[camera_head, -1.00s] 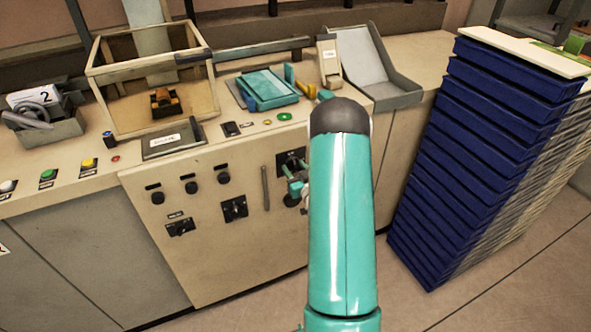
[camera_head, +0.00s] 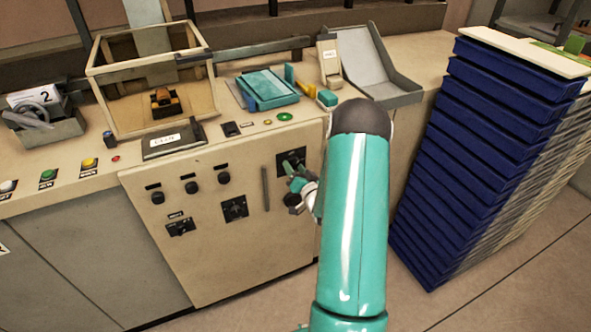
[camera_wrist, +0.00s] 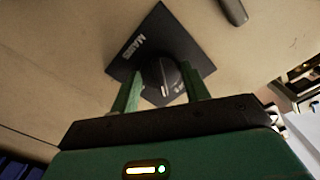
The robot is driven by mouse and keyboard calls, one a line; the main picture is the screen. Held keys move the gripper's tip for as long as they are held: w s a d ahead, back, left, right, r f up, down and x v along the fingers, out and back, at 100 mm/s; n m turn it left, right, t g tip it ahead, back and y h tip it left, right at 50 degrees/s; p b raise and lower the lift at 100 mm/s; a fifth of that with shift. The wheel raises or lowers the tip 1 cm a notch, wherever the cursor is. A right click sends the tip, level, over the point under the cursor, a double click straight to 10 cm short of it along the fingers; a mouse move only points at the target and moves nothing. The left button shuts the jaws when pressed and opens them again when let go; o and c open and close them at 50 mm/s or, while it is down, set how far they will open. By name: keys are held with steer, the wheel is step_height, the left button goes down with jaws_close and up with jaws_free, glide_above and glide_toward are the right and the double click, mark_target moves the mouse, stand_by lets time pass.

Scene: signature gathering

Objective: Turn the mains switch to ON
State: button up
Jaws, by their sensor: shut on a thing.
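The mains switch is a dark rotary knob (camera_wrist: 162,76) on a black square plate (camera_wrist: 146,38) marked "MAINS" in the wrist view. In the head view the plate (camera_head: 291,160) is on the upper right of the beige cabinet front, partly hidden by my gripper (camera_head: 292,174). In the wrist view the two green fingers of my gripper (camera_wrist: 161,88) stand on either side of the knob, shut on it. The plate appears tilted in the wrist view. The plate's lower lettering is partly hidden by the knob and a finger.
The cabinet front (camera_head: 215,255) also has several black knobs, another square switch plate (camera_head: 235,209) and a vertical handle (camera_head: 265,188). A tall stack of blue trays (camera_head: 470,150) stands at the right. A wooden-framed box (camera_head: 112,100) and a teal pad (camera_head: 267,88) are on the counter.

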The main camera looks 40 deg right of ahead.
steer(key=m, duration=0.5)
steer(key=shift+r+m, duration=0.1)
steer(key=shift+m, duration=0.2)
steer(key=m, duration=0.5)
steer(key=shift+m, duration=0.4)
steer(key=o, duration=1)
steer(key=v, duration=1.4)
steer(key=shift+w, duration=0.1)
